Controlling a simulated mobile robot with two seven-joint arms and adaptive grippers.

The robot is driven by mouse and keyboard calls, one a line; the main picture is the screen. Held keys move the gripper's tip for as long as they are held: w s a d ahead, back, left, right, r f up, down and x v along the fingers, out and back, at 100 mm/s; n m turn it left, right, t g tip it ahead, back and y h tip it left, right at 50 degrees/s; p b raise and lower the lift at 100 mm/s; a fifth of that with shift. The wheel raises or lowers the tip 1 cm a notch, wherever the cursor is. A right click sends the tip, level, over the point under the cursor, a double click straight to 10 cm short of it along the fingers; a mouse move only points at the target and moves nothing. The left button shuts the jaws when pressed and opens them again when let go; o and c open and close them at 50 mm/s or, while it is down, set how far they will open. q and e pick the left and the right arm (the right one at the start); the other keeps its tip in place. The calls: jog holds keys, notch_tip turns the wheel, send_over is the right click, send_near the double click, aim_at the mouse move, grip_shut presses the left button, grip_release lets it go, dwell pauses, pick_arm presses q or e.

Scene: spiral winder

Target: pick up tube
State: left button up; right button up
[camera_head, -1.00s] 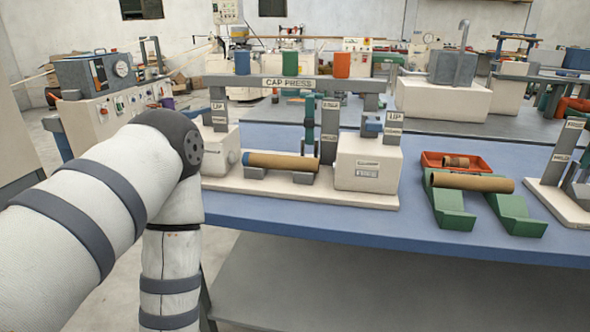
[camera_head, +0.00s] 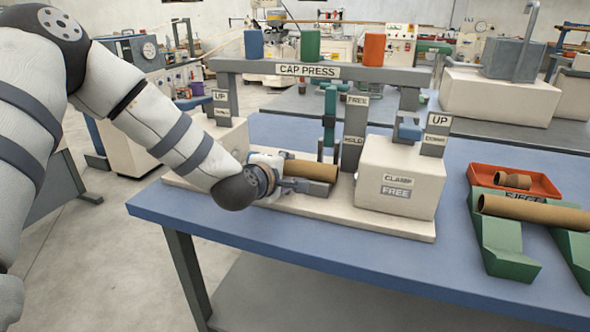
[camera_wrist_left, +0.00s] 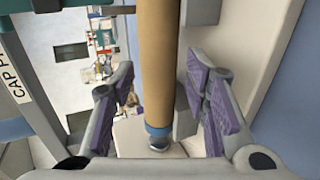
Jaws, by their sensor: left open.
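The brown cardboard tube (camera_head: 312,171) lies level in the cap press on its pale base (camera_head: 345,212). My left gripper (camera_head: 302,186) is at the tube's left part, hiding that end in the head view. In the left wrist view the tube (camera_wrist_left: 157,60) runs lengthwise between the two purple-padded fingers, and my left gripper (camera_wrist_left: 163,92) is open, with a gap visible on both sides of the tube. A blue collar (camera_wrist_left: 158,133) sits at the tube's near end there. My right gripper is not in view.
A second brown tube (camera_head: 535,212) lies on green cradles (camera_head: 507,250) at right, beside a red tray (camera_head: 550,187) holding small brown pieces. The press crossbar (camera_head: 345,73) spans above, and a white box (camera_head: 400,180) stands right of the tube. The blue table's front strip (camera_head: 300,245) is clear.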

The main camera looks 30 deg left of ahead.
aim_at(291, 168)
pick_arm(q)
jog(key=x, duration=0.4)
jog(key=shift+w+b, duration=0.1)
jog(key=shift+b, duration=0.25)
jog(key=shift+r, duration=0.1)
jog(key=c, duration=0.8)
